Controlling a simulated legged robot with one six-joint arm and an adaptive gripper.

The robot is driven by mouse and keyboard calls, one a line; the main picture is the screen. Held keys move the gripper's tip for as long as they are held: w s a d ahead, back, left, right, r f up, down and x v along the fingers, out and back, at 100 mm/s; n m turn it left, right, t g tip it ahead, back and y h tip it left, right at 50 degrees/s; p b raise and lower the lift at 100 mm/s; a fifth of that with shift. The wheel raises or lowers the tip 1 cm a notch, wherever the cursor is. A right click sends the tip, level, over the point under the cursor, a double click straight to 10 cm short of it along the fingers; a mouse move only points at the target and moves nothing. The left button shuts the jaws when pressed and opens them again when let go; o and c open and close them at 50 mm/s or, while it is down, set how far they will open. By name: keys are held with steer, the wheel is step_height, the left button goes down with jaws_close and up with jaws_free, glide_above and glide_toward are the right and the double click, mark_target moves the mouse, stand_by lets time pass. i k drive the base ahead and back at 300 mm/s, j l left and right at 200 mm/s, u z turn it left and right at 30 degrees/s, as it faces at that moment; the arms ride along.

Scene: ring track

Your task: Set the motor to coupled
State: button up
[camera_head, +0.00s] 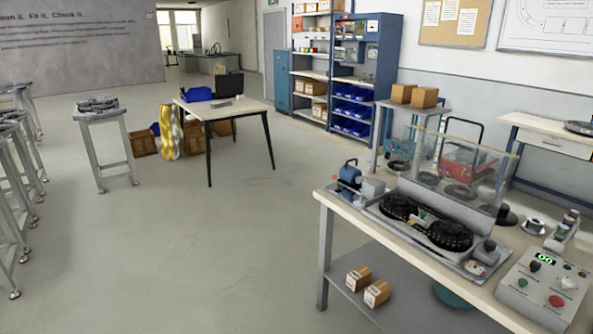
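A small blue motor (350,174) stands at the far left corner of the workbench at right. A grey block (372,188) sits beside it. Whether the motor is coupled I cannot tell at this size. Next to it a grey base plate (378,215) carries two black toothed rings (450,235), side by side, with a clear guard (462,170) raised behind them. A control box (543,284) with a green lit display, green and red buttons and knobs is at the bench's right. My gripper is not in view.
The workbench (330,203) has a lower shelf with two small cartons (376,292). Open grey floor (215,255) lies left of it. A table (222,107), several stools (100,115) and blue shelving (385,60) stand farther off.

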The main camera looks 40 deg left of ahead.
mark_target(350, 176)
steer(key=u, duration=1.1)
steer(key=i+j+z, duration=0.2)
steer(key=i+j, duration=0.35)
steer(key=i, duration=0.45)
steer(key=i+j+z, duration=0.2)
steer(key=i+j, duration=0.5)
steer(key=i, duration=0.3)
steer(key=i+j+z, duration=0.15)
steer(key=i+j, duration=0.7)
steer(key=i, duration=0.1)
